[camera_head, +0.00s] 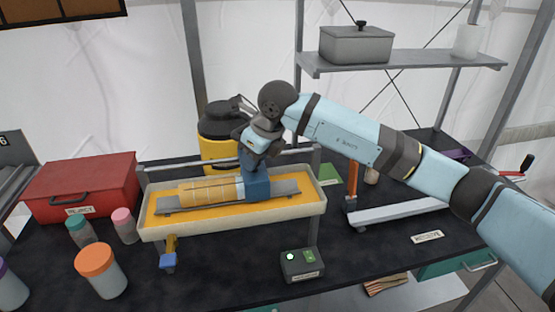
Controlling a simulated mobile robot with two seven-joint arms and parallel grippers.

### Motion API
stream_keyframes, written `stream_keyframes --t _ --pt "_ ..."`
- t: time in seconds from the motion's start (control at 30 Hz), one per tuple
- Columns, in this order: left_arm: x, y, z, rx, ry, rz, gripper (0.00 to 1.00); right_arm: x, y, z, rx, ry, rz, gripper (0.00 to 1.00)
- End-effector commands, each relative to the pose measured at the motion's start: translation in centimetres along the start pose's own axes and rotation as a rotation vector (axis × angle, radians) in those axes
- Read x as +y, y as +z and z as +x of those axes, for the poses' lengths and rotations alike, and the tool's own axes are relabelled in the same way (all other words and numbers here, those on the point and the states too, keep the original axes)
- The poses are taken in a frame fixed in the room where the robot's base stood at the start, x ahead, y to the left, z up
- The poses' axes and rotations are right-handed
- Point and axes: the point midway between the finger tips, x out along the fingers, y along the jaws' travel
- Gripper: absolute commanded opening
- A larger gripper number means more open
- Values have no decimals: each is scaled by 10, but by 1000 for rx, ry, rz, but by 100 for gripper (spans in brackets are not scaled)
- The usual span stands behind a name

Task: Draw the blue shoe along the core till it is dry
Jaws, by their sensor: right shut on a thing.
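The blue shoe (257,187) sits over the core, toward the right part of the trough. The core (208,190) is a pale orange-brown cylinder with dark markings, lying lengthwise on a grey bed (285,188) inside the cream trough (195,231). Its left part is bare; the shoe hides what lies under it. My right gripper (252,158) comes down from above, shut on the upper part of the blue shoe. Its fingertips are partly hidden by the wrist. My left gripper does not show.
A red box (85,187) stands left of the trough. Several capped jars, one with an orange lid (95,260), stand at front left. A small box with a lit button (302,265) sits in front. A yellow-black jug (219,150) stands behind. A shelf (400,62) is above right.

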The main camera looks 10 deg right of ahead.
Motion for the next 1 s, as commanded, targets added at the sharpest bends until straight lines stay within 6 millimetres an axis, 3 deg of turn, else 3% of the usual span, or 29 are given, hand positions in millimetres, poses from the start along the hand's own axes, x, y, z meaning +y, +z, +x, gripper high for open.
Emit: stream_keyframes --t 0.3,0.33,0.43,0.77,0.87,1.0 --pt "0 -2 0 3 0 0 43 1 2 0 0 -2 4 0" --pt "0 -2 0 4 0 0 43 1 2 0 0 -2 4 38" --pt "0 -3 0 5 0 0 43 1 2 0 0 -2 4 60" --pt "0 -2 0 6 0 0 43 1 2 -2 0 -2 3 60" --pt "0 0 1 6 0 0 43 0 2 -12 -1 -1 3 60" --pt "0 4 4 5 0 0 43 0 2 -38 -3 -3 2 60"
